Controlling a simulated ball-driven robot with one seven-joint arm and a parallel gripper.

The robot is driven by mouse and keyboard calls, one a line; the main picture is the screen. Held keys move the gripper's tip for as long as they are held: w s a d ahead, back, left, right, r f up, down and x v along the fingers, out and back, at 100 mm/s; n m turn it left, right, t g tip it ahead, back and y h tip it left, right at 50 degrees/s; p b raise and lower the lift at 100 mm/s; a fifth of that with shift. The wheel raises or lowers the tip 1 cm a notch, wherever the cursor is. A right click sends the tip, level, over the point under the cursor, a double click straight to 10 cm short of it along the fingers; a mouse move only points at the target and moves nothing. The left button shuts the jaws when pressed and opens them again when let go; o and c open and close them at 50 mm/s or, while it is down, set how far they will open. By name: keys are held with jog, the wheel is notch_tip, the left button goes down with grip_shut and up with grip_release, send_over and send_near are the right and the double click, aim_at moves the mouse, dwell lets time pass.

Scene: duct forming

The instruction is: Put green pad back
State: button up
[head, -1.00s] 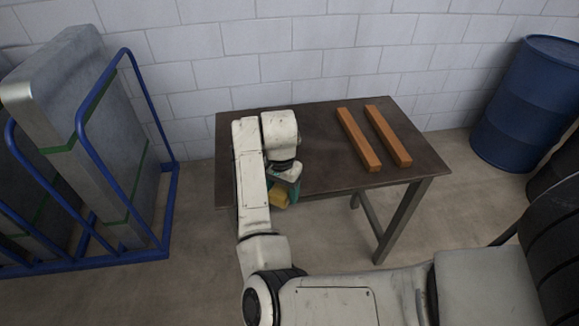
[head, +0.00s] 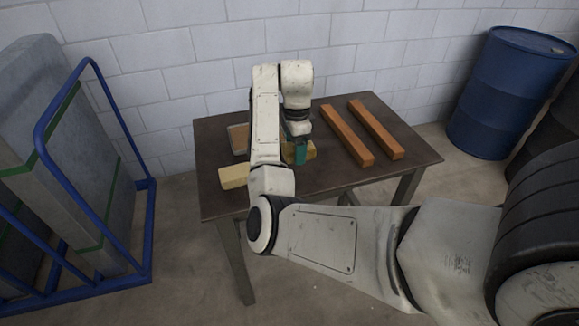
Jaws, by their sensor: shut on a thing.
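My gripper (head: 299,143) is over the dark brown table, just left of two orange-brown bars. It points down and is shut on the green pad (head: 300,153), which shows green with yellow parts at its sides. My wrist and fingers hide some of it. I cannot tell whether the pad touches the tabletop.
A pale yellow block (head: 234,177) lies at the table's left front edge, and a shallow tray (head: 231,140) is behind it, partly hidden by my arm. Two wooden bars (head: 347,135) lie to the right. A blue-framed rack (head: 150,225) stands left; a blue drum (head: 506,95) stands right.

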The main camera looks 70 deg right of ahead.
aim_at(291, 151)
jog(key=f, duration=0.1)
jog(key=w+d+f, duration=0.2)
jog(key=shift+f, duration=0.4)
jog(key=shift+w+d+f, duration=0.25)
jog(key=shift+w+f, duration=0.1)
jog(key=shift+f, duration=1.75)
jog(key=shift+f, duration=0.1)
jog(key=o, duration=0.9)
notch_tip(291, 151, up, 12)
jog(key=shift+r+p, duration=0.15)
jog(key=shift+p, duration=0.4)
